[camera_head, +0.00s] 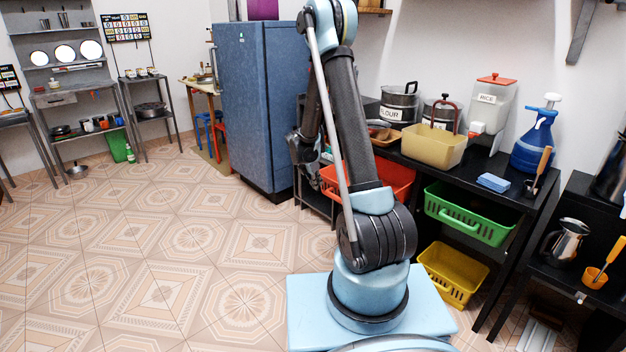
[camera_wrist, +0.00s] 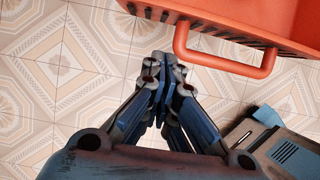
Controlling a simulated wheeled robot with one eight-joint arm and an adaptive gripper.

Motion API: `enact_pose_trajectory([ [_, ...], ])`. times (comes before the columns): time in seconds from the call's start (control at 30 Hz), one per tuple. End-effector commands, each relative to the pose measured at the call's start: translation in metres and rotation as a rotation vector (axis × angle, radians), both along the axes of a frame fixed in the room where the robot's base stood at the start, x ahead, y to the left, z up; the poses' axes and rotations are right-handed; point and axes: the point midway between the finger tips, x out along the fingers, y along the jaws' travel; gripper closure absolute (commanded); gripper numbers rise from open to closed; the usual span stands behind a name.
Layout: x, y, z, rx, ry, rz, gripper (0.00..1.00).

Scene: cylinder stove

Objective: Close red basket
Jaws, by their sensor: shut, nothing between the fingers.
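The red basket (camera_head: 400,180) sits under the left part of the black table, partly hidden behind my arm in the head view. Its front reaches out to the left of my arm. In the wrist view the red basket (camera_wrist: 250,18) fills the upper right, with its looped handle (camera_wrist: 222,64) toward me. My gripper (camera_wrist: 165,62) is shut and empty, with its tips just left of the handle and apparently not gripping it.
A green basket (camera_head: 470,218) and a yellow basket (camera_head: 452,275) are under the black table (camera_head: 512,192), right of the red one. A blue fridge (camera_head: 258,100) stands left of the table. The tiled floor (camera_head: 190,260) to the left is clear.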

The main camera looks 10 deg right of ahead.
Motion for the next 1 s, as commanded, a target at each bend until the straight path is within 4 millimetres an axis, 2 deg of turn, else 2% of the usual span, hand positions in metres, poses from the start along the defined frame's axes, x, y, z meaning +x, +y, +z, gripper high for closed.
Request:
enact_pose_trajectory([
  [0.07, 0.004, -0.005, -0.008, 0.0, 0.0, -0.002, 1.0],
  [0.2, 0.015, -0.021, -0.004, 0.0, 0.0, -0.002, 1.0],
  [0.4, 0.024, -0.033, -0.002, 0.0, 0.0, -0.001, 1.0],
  [1.0, 0.029, -0.03, -0.002, 0.0, 0.0, 0.011, 1.0],
])
